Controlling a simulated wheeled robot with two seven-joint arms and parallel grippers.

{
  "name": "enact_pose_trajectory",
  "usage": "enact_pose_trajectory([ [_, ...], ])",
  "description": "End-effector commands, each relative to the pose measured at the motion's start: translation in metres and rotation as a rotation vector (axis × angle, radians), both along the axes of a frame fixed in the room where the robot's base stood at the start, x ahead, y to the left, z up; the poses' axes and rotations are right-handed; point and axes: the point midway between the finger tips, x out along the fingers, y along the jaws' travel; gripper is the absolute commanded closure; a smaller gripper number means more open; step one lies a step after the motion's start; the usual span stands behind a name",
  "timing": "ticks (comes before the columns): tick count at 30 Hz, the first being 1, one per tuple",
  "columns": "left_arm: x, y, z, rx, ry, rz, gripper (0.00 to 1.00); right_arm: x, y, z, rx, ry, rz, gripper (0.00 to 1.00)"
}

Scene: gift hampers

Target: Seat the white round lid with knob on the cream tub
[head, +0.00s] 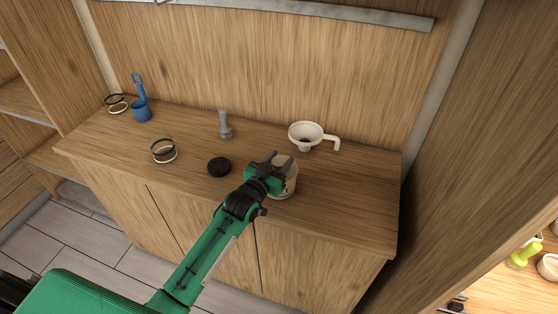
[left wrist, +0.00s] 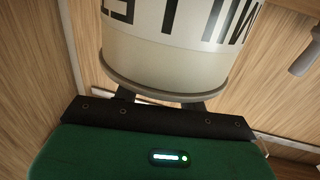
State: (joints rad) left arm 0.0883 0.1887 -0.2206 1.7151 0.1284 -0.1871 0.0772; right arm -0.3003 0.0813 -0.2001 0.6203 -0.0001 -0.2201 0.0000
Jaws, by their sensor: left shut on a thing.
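The cream tub (head: 288,187) stands on the counter towards its right half, partly covered by my left gripper. Its pale wall with dark lettering fills the upper left wrist view (left wrist: 165,60). A round greyish-white rim, apparently the edge of the white round lid (left wrist: 155,92), lies across the tub's end nearest my palm. My left gripper (head: 278,162) is at the tub's top, and its fingers (left wrist: 165,102) pass behind that rim. It is shut, apparently on the lid's knob, which is hidden. I cannot tell whether the lid sits fully flush. My right gripper is not in view.
A black disc (head: 219,167) lies left of the tub. A white funnel (head: 306,135) with a handle stands behind it. A grey upright tool (head: 225,125), a round glass-like container (head: 163,151), a blue scoop (head: 141,108) and another round container (head: 116,104) stand farther left. The right counter end is clear.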

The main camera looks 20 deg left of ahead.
Motion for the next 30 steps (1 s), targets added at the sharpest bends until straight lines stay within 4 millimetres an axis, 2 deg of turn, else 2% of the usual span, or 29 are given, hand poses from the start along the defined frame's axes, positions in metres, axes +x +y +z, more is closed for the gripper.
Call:
enact_pose_trajectory([
  [3,0.000,0.000,0.000,0.000,0.000,0.000,0.80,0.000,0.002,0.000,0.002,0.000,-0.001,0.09],
  [4,0.000,0.000,0.000,0.000,0.000,0.000,0.56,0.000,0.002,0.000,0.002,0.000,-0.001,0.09],
  [7,0.000,0.000,0.000,0.000,0.000,0.000,0.37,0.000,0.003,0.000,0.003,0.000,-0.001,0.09],
  [8,0.000,0.000,0.000,0.000,-0.001,0.000,0.33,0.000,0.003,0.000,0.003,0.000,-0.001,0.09],
  [16,0.000,0.000,0.000,0.000,0.000,0.000,0.33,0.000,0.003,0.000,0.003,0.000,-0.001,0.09],
  [20,-0.007,0.002,-0.001,0.000,0.000,0.000,0.33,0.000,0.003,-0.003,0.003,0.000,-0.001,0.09],
  [23,-0.019,0.004,-0.003,0.000,0.000,0.000,0.33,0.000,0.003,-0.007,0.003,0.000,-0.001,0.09],
  [30,-0.065,0.015,-0.004,0.001,0.000,0.000,0.33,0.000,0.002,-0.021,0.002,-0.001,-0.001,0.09],
])
